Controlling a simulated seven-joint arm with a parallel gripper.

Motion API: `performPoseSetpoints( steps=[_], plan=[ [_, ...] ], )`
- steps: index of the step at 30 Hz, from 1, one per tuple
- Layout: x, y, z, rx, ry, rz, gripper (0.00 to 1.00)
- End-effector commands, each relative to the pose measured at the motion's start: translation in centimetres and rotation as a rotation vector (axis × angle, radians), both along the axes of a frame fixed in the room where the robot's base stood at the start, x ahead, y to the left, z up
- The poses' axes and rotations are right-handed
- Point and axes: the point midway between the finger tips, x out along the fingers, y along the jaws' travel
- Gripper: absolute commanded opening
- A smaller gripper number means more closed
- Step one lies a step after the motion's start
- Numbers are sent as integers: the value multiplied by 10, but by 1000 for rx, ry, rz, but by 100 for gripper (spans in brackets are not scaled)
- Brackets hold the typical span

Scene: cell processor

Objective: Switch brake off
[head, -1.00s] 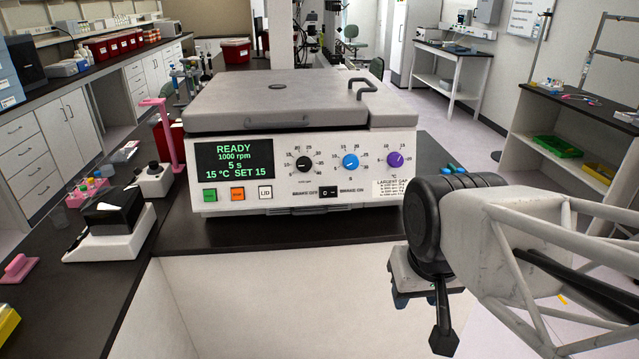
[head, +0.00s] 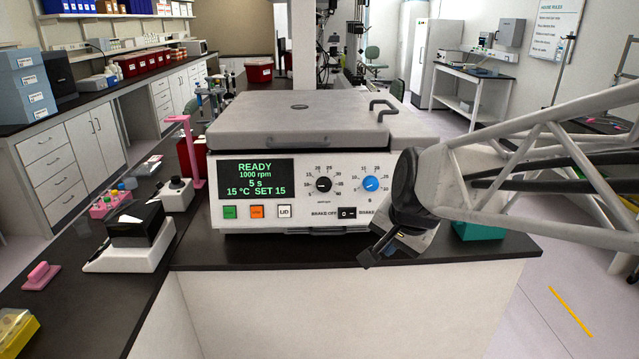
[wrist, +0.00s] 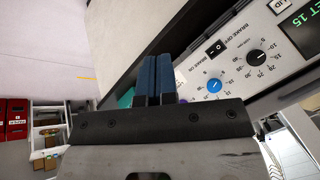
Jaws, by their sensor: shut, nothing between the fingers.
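The brake switch (head: 347,213) is a small black rocker with white marks, low on the front panel of the grey centrifuge (head: 300,120). "BRAKE OFF" is printed to its left in the head view; my gripper partly covers the label on its right. In the wrist view the switch (wrist: 215,47) lies between "BRAKE OFF" and "BRAKE ON". My gripper (wrist: 160,70) is shut and empty, its blue fingers side by side. In the head view my gripper (head: 378,248) is in front of the panel, right of and below the switch. No contact with the switch shows.
The display (head: 256,178) reads READY, 1000 rpm. Green, orange and white buttons (head: 257,212) sit left of the switch. Black and blue dials (head: 370,184) are above. A teal box (head: 480,231) stands at the right. The black counter front (head: 280,254) is clear.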

Motion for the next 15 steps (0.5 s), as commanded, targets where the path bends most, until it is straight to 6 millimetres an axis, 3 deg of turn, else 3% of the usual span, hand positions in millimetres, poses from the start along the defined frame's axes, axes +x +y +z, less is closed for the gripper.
performPoseSetpoints(
  steps=[15],
  plan=[
    [107,15,-3,249,-63,-375,0]
  ],
)
